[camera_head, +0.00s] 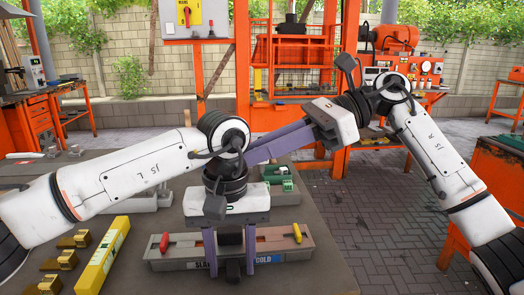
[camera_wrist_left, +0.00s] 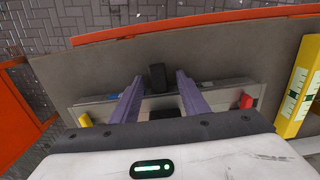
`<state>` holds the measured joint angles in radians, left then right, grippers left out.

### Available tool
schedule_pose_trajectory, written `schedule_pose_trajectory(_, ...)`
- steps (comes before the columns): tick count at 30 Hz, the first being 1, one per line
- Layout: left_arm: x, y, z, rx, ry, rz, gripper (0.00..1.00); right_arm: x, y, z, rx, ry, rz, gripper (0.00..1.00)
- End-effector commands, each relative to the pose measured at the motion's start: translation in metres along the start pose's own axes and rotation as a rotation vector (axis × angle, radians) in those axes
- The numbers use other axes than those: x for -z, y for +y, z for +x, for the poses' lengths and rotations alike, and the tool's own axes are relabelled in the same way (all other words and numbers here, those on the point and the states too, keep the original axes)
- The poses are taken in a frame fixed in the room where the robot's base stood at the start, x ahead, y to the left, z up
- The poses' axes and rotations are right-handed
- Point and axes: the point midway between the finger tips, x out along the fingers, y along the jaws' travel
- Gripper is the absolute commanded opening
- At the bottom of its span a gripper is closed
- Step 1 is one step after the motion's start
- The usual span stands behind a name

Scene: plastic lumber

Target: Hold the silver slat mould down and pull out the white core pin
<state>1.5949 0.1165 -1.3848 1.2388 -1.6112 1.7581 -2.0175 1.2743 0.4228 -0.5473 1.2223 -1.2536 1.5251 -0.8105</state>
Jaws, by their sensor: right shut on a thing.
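The silver slat mould (camera_head: 183,253) lies across the front of the table, with a red lever (camera_head: 164,243) at its left and a yellow lever (camera_head: 297,233) at its right. My left gripper (camera_head: 231,264) points down over the mould's middle. Its purple fingers stand apart, on either side of dark blocks at the mould. In the left wrist view the mould (camera_wrist_left: 228,94) lies beneath the spread fingers (camera_wrist_left: 158,92). My right gripper (camera_head: 250,155) is higher, behind my left wrist. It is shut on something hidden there. I cannot make out the white core pin.
A yellow marked bar (camera_head: 103,256) and several brass-coloured pieces (camera_head: 74,240) lie left of the mould. A green item (camera_head: 278,177) stands behind it. The table's right edge is close beyond the mould. An orange machine (camera_head: 290,60) stands further back.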

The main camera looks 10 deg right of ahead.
Motion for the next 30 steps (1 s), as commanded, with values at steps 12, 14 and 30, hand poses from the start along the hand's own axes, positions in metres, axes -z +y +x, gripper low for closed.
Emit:
schedule_pose_trajectory(12, 0.000, 0.001, -0.011, -0.001, 0.003, 0.002, 0.42, 0.000, 0.000, 0.000, 0.000, -0.001, -0.001, 0.00)
schedule_pose_trajectory(14, 0.000, 0.001, -0.020, -0.001, 0.003, 0.002, 0.42, 0.000, 0.000, 0.000, 0.000, -0.001, -0.001, 0.00)
schedule_pose_trajectory(30, 0.000, 0.001, -0.115, -0.001, 0.001, 0.002, 0.42, 0.000, 0.000, 0.000, 0.000, -0.001, -0.001, 0.00)
